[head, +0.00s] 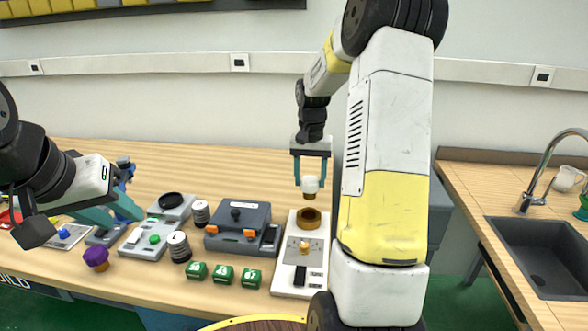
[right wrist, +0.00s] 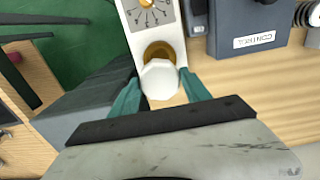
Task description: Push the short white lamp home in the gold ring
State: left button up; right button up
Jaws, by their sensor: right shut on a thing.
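The short white lamp (head: 311,184) has a rounded white top and a small gold base. My right gripper (head: 311,178) is shut on it and holds it upright, a little above the gold ring (head: 311,218). The ring sits at the far end of a white panel (head: 285,276). In the right wrist view the lamp (right wrist: 160,79) is between the teal fingertips and partly covers the ring (right wrist: 159,50). My left gripper (head: 122,208) is at the left over the table, seen side-on; its fingertips are not clear enough to tell their opening.
A grey control box (head: 238,228) stands left of the panel. Several green blocks (head: 223,274) lie at the front. A purple-topped lamp (head: 96,257) and striped cylinders (head: 179,247) stand further left. A sink (head: 545,255) is at the right.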

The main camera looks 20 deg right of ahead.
aim_at(310, 195)
jog(key=shift+f, duration=3.05)
jog(key=shift+s+f, duration=0.1)
jog(key=shift+f, duration=1.5)
dwell(0.8)
jog(key=o, duration=1.6)
jog(key=shift+r, duration=0.15)
jog(key=shift+r, duration=3.4)
